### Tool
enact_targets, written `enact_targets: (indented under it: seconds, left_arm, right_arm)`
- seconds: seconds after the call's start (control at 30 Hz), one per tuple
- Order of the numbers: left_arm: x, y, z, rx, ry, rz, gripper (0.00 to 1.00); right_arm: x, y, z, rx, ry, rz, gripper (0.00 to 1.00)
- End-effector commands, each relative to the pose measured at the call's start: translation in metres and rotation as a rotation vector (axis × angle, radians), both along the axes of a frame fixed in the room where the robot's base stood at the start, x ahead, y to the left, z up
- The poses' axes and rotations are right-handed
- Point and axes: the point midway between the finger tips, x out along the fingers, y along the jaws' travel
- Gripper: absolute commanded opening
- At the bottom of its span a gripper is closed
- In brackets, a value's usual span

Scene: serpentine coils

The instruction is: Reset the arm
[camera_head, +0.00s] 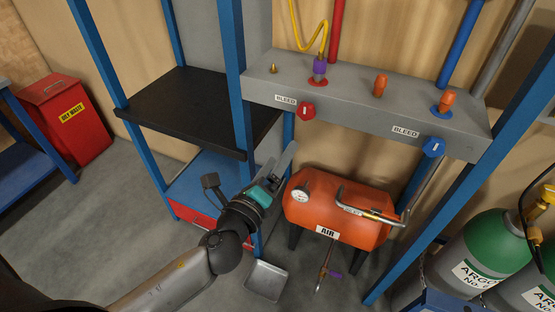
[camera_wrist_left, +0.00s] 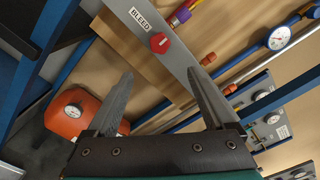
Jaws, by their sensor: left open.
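My left arm comes in from the lower left in the head view. Its gripper (camera_head: 277,165) is just left of the orange air tank (camera_head: 315,215), in front of the blue rack post and below the grey manifold. In the left wrist view the two fingers of the left gripper (camera_wrist_left: 160,95) stand apart with nothing between them. Beyond them the manifold (camera_wrist_left: 150,30) with its red bleed knob (camera_wrist_left: 160,43) shows. My right gripper is in neither view.
The grey manifold (camera_head: 350,105) carries a red knob (camera_head: 306,111) and a blue knob (camera_head: 433,147). Green argon cylinders (camera_head: 495,245) stand at the right. A black shelf (camera_head: 180,105) and a red oily-waste bin (camera_head: 68,120) are at the left. A grey tray (camera_head: 266,280) lies on the floor.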

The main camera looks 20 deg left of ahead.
Motion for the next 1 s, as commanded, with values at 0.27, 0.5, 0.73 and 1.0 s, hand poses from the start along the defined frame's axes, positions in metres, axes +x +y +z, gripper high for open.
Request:
enact_targets:
  seconds: [0.27, 0.5, 0.73, 1.0]
  left_arm:
    - [0.0, 0.0, 0.0, 0.001, 0.0, 0.0, 0.87]
    - [0.001, 0.003, -0.016, -0.022, 0.03, 0.007, 0.87]
    - [-0.008, 0.022, -0.152, -0.268, 0.284, 0.094, 0.87]
    - [-0.077, 0.043, -0.348, -0.707, 0.637, 0.354, 0.87]
  right_arm:
    - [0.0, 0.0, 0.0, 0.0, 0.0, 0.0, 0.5]
    - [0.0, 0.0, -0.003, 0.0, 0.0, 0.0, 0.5]
    - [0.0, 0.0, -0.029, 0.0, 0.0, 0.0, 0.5]
    - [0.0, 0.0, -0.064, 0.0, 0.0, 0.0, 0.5]
